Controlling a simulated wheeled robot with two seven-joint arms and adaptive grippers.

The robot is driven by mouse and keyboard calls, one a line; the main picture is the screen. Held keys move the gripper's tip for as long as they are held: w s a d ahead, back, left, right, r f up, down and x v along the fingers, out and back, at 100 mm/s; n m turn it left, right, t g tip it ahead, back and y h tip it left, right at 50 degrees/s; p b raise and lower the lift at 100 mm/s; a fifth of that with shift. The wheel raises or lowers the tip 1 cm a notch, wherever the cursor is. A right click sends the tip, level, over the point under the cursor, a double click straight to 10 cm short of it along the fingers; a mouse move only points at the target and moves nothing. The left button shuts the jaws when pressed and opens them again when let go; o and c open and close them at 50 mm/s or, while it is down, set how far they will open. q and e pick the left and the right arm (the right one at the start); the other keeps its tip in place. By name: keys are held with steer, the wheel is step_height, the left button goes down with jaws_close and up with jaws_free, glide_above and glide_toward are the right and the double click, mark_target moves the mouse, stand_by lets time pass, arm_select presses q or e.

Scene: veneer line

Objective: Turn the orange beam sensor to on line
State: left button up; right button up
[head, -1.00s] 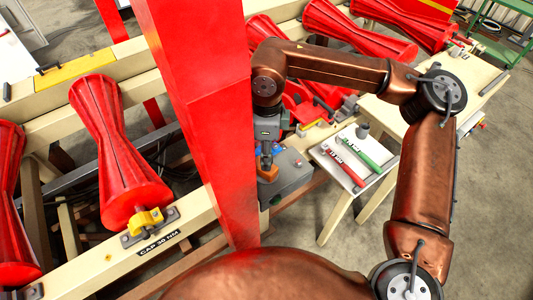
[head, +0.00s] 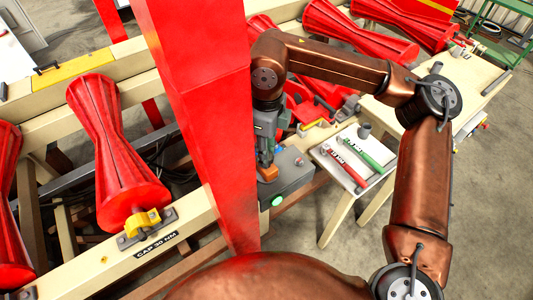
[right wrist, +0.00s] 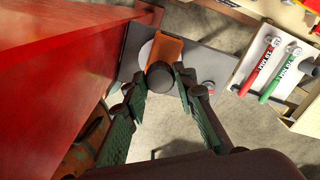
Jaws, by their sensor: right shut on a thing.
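The orange beam sensor (head: 267,173) sits on a grey box (head: 297,170) just right of the red post. In the right wrist view the sensor (right wrist: 168,49) lies just beyond my fingertips, with a dark round knob-like part in front. My right gripper (head: 265,157) points down at it and is shut on it; the right wrist view shows both green-padded fingers (right wrist: 161,80) either side of the dark part. A green light (head: 277,201) shows on the front of the grey box. Any line marking is hidden or too small to read. My left gripper is not in view.
The tall red post (head: 200,110) stands close left of my right gripper. A white tray (head: 340,176) with a red and a green torque wrench is to the right. Red hourglass rollers (head: 115,150) lie on the cream frame.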

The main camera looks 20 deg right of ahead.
steer(key=o, duration=1.2)
steer(key=shift+c, duration=0.2)
steer(key=shift+r, duration=0.1)
step_height(320, 180, up, 12)
